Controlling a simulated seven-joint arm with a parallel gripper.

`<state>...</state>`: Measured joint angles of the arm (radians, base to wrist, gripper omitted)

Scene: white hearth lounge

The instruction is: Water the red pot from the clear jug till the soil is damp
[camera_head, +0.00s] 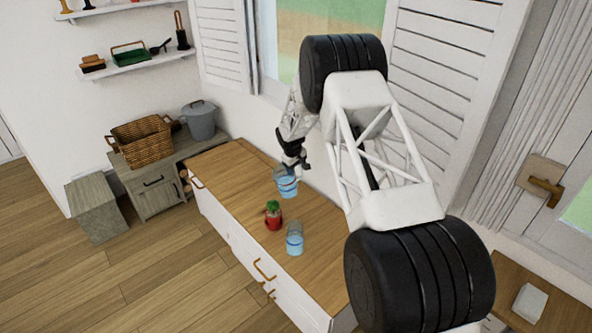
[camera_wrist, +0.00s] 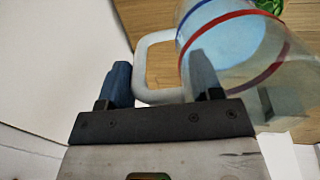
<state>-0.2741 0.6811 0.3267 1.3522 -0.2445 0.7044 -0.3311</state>
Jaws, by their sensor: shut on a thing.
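A clear jug (camera_head: 287,187) with bluish water in it hangs from my gripper (camera_head: 295,164) over the wooden counter, behind the red pot. In the wrist view my gripper (camera_wrist: 160,82) is shut on the pale handle (camera_wrist: 150,62) of the jug (camera_wrist: 232,45), which has a blue and a red band. The red pot (camera_head: 273,222) stands on the counter with a green plant (camera_head: 272,206) in it. Leaves of the plant also show at the top of the wrist view (camera_wrist: 269,5). The soil is too small to make out.
A second clear vessel (camera_head: 295,243) with blue contents stands on the counter (camera_head: 236,179), to the right and in front of the pot. The counter's left part is clear. A wicker basket (camera_head: 141,143) and grey bucket (camera_head: 199,122) stand on the cabinet at the left.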

